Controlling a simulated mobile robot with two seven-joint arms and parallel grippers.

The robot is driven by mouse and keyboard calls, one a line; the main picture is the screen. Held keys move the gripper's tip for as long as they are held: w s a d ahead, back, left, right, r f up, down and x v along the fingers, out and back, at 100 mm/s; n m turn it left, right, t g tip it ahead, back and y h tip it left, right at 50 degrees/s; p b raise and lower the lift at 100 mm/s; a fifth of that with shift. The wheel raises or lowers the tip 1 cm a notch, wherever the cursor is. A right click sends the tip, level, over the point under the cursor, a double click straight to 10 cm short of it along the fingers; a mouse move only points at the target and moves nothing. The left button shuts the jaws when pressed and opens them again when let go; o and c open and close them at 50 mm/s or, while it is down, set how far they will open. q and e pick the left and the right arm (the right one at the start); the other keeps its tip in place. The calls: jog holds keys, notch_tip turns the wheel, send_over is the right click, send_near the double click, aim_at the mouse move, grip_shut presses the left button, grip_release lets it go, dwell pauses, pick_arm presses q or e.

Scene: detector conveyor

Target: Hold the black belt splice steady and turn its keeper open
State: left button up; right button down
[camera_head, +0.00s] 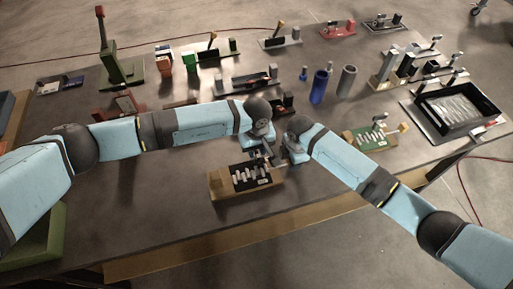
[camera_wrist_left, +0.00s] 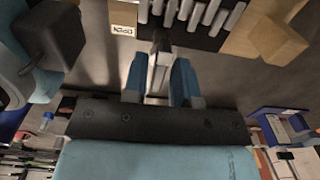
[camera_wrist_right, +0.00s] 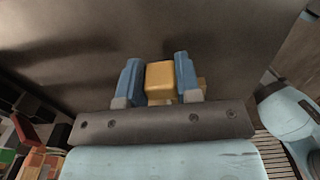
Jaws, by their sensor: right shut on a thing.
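The black belt splice (camera_head: 250,177) lies near the table's front edge, a black plate with several grey bars between tan blocks; the plate also shows in the left wrist view (camera_wrist_left: 210,28). My left gripper (camera_head: 264,152) is at its far side. In the left wrist view, the left fingers (camera_wrist_left: 160,80) flank a grey metal piece; whether they press on it is unclear. My right gripper (camera_head: 291,156) is by the splice's right end. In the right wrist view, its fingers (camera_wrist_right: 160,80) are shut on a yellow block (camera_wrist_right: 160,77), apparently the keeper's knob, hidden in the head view.
A similar green splice (camera_head: 370,138) stands to the right, before a black tray (camera_head: 410,100). Blue and grey cylinders (camera_head: 319,86) and several fixtures fill the back. My two wrists are close together.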

pick_arm(q)
grip_shut()
jog(key=shift+n, duration=2.9)
jog(key=shift+o, duration=1.5)
grip_release()
jog(key=shift+r, duration=0.1)
notch_tip(320, 180, up, 12)
